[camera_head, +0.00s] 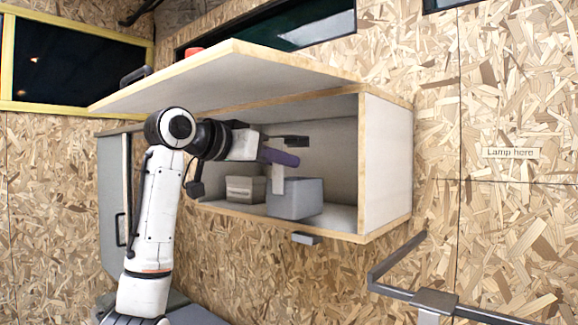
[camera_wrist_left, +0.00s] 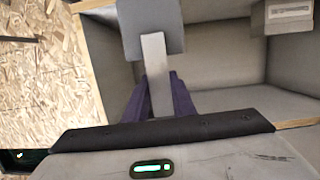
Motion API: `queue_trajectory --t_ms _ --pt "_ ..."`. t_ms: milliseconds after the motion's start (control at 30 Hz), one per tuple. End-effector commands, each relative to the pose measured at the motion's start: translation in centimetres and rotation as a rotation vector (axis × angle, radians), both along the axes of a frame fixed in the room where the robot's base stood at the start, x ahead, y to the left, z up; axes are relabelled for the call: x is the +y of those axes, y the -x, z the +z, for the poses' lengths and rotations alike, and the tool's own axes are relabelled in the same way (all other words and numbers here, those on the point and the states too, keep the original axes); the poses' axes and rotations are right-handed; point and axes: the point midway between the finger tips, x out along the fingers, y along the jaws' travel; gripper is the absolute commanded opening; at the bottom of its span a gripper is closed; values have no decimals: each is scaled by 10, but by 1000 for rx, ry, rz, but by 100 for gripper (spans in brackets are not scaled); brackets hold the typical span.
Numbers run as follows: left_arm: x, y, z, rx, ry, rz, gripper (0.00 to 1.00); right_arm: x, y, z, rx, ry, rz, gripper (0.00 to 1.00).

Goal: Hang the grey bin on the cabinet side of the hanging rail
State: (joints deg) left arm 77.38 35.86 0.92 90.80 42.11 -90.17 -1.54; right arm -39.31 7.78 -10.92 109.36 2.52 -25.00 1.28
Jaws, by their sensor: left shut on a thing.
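The grey bin (camera_head: 297,199) is inside the open cabinet (camera_head: 386,165), near its front edge. I cannot tell whether it touches the cabinet floor. A light grey strap stands up from the bin. My left gripper (camera_head: 279,160) reaches into the cabinet from the left, its purple fingers shut on this strap. In the left wrist view, the strap lies between the fingers of the gripper (camera_wrist_left: 160,97), and the bin (camera_wrist_left: 150,28) is beyond them. The hanging rail (camera_head: 397,262) is at the lower right, along the chipboard wall below the cabinet. My right gripper is not in view.
A beige-grey box (camera_head: 245,188) stands behind and left of the bin; it also shows in the left wrist view (camera_wrist_left: 289,13). The raised cabinet door (camera_head: 230,75) is above my arm.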

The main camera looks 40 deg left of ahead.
Motion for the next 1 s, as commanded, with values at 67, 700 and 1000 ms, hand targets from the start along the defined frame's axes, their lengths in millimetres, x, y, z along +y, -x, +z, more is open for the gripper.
queue_trajectory --t_ms 67,700,1000 --pt "2 9 0 -6 0 1 1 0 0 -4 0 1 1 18" --pt "6 52 1 -2 0 0 1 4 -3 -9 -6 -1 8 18" --pt "6 51 1 -2 0 0 1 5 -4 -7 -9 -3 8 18"
